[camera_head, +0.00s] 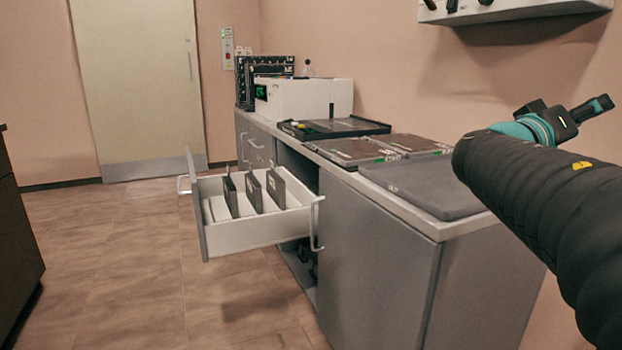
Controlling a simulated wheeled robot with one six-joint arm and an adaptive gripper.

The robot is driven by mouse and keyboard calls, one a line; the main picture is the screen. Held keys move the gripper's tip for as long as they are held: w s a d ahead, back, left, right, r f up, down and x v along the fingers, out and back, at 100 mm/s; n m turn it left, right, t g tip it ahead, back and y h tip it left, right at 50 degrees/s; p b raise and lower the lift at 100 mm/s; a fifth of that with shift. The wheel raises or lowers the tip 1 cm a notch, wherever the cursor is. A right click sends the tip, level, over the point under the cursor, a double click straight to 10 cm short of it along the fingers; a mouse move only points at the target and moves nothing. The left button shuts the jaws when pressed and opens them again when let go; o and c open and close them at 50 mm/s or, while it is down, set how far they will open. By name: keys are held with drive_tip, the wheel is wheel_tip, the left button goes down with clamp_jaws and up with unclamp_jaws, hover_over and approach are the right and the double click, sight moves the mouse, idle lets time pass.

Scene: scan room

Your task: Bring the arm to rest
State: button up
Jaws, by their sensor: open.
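My arm, in a black ribbed sleeve with a teal band near its end, reaches in from the right edge of the head view. My gripper (597,106) is at the upper right, in front of the plain wall and above the right end of the counter. It is small and seen from the side; it is open and nothing shows in it. It is apart from the counter and the things on it.
An open drawer (258,236) with several dark upright plates juts into the floor space. The counter (415,215) carries dark flat panels (425,188), a black tray (335,127) and a white machine (300,98). A wall rack (510,10) hangs above.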

drive_tip(key=s+a+f+n+g+y+p, duration=0.1)
drive_tip(key=s+a+f+n+y, duration=0.2)
drive_tip(key=f, duration=0.5)
drive_tip(key=s+a+f+n+y+p, duration=0.1)
drive_tip(key=s+a+f+y, duration=0.15)
drive_tip(key=f+y, duration=0.4)
drive_tip(key=s+a+f+n+g+y+p, duration=0.15)
drive_tip(key=a+f, duration=0.25)
drive_tip(key=f, duration=0.5)
drive_tip(key=s+a+f+t+y+p, duration=0.1)
drive_tip(key=s+a+y+p, duration=0.2)
drive_tip(key=a, duration=0.6)
drive_tip(key=s+a+f+n+y+p, duration=0.1)
drive_tip(key=s+a+y+p, duration=0.3)
drive_tip(key=a, duration=0.5)
drive_tip(key=shift+s+a+f+t+y, duration=0.35)
drive_tip(key=shift+s+y, duration=0.65)
drive_tip(key=shift+s, duration=0.85)
